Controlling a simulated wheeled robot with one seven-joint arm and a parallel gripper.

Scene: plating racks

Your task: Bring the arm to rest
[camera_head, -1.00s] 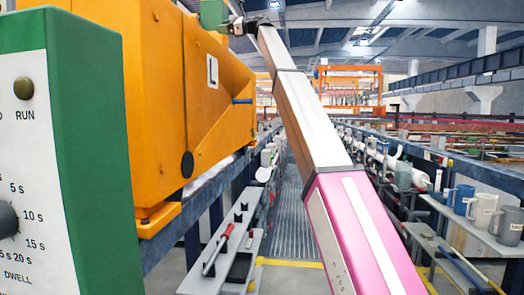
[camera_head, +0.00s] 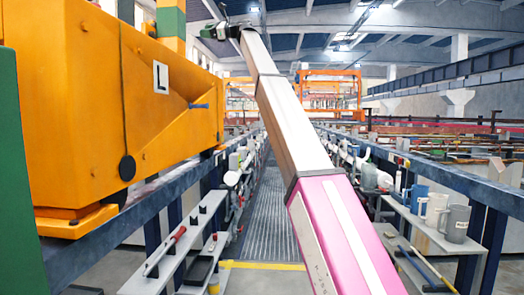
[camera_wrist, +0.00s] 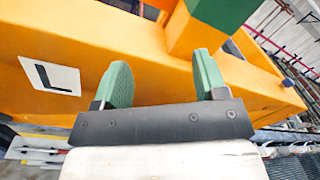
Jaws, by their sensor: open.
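My arm (camera_head: 285,110) stretches up and forward from the bottom right of the head view, pink near the base and pale further out. My gripper (camera_head: 221,29) is at its far end, above the orange housing (camera_head: 75,110) marked L. In the wrist view my gripper (camera_wrist: 160,82) shows two green fingers set well apart with nothing between them. The orange housing (camera_wrist: 140,50) lies behind the fingers, with a green and orange post (camera_wrist: 225,12) close beyond them. I cannot tell the distance between fingers and housing.
A shelf with mugs (camera_head: 455,223) stands at the right. A pale shelf (camera_head: 165,262) with a red-handled tool is at the lower left. A grated walkway (camera_head: 268,220) runs clear down the middle between the rails. A green panel (camera_head: 20,190) edges the left.

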